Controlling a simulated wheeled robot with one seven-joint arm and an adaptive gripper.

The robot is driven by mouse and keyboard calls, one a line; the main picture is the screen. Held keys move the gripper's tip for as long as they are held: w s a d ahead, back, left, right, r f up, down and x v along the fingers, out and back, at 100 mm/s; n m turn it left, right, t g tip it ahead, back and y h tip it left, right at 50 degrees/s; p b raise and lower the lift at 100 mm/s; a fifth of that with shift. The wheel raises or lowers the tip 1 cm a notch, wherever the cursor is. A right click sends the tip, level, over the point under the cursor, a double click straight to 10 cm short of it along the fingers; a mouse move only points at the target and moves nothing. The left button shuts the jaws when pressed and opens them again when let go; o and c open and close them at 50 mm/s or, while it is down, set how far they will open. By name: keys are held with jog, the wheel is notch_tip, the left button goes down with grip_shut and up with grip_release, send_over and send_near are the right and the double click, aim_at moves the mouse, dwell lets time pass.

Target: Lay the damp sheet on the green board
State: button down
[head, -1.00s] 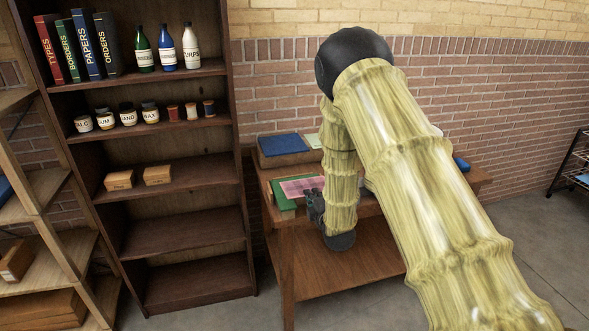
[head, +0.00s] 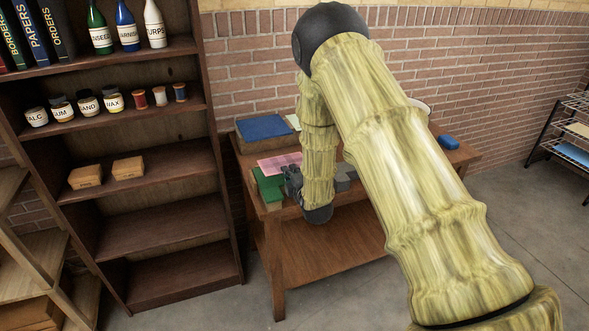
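In the head view, a green board (head: 268,187) lies at the left front of the wooden table. A pink sheet (head: 277,164) shows flat just over or on its back part; I cannot tell whether it touches the board. Nothing shows whether it is damp. My gripper (head: 293,182), dark grey, is at the board's right side, near the sheet's front right edge. My arm hides part of this area. The fingers are small and partly hidden, so I cannot tell whether they are open or hold the sheet.
A tall shelf (head: 165,205) stands close at left. A black rack (head: 572,140) stands far right; floor between is clear.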

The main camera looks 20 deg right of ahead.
jog(key=shift+s+d+f+b, duration=0.15)
jog(key=shift+f+b, duration=0.1)
jog(key=shift+f, duration=0.4)
jog(key=shift+s+d+f+b, duration=0.1)
jog(key=shift+f+b, duration=0.1)
jog(key=shift+f, duration=0.4)
jog(key=shift+w+f+b, duration=0.15)
jog(key=shift+f+b, duration=0.2)
jog(key=shift+f, duration=0.2)
jog(key=shift+w+f+b, duration=0.15)
jog(key=shift+f+b, duration=0.15)
jog(key=shift+f, duration=0.2)
jog(key=shift+s+r, duration=0.1)
jog(key=shift+s, duration=0.05)
jog(key=shift+f+b, duration=0.45)
jog(key=shift+b, duration=1.15)
dwell(4.0)
